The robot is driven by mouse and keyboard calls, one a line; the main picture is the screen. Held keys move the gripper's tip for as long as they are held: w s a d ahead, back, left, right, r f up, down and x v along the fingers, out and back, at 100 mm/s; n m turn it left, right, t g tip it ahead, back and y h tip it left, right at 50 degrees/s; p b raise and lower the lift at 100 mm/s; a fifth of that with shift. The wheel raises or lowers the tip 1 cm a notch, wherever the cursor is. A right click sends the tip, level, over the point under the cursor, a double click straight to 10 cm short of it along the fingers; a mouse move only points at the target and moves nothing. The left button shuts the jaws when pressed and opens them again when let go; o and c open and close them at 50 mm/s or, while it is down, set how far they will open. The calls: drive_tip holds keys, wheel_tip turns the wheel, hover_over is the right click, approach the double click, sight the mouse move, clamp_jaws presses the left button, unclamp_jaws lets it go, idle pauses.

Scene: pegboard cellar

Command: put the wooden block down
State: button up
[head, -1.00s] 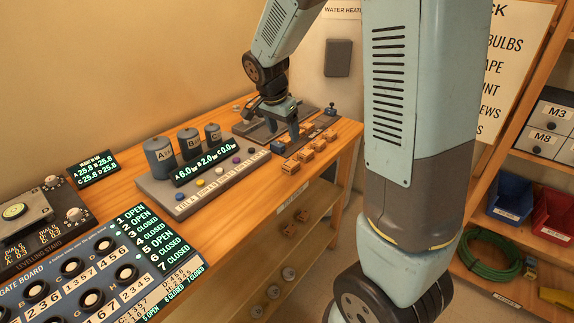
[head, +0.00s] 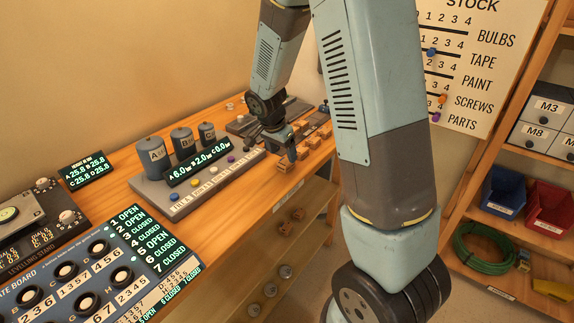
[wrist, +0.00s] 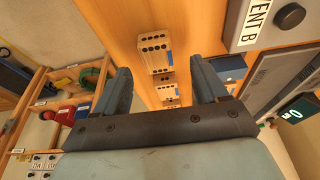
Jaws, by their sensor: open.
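Several small wooden blocks stand in a row on the wooden bench; I cannot tell which one the task means. The nearest block (head: 285,164) is at the row's near end, just below my gripper (head: 287,150) in the head view. In the wrist view my gripper (wrist: 161,72) is open, its two blue-grey fingers well apart. Between them I see a block (wrist: 155,54) with dark holes and a blue-edged label, and a smaller-looking block (wrist: 168,92). Neither finger visibly touches a block. The fingertips are small and partly hidden in the head view.
A console with grey cylinders (head: 157,154) and a lit display (head: 192,168) stands left of the blocks. A gate board (head: 95,262) and levelling stand (head: 30,225) are nearer. Below the bench top is a shelf with round items. Bins (head: 503,190) stand on the right shelving.

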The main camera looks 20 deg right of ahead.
sight(285, 161)
drive_tip(key=shift+x, duration=2.15)
drive_tip(key=shift+s, duration=0.1)
drive_tip(key=shift+c, duration=0.3)
drive_tip(key=c, duration=1.1)
drive_tip(key=shift+c, duration=0.2)
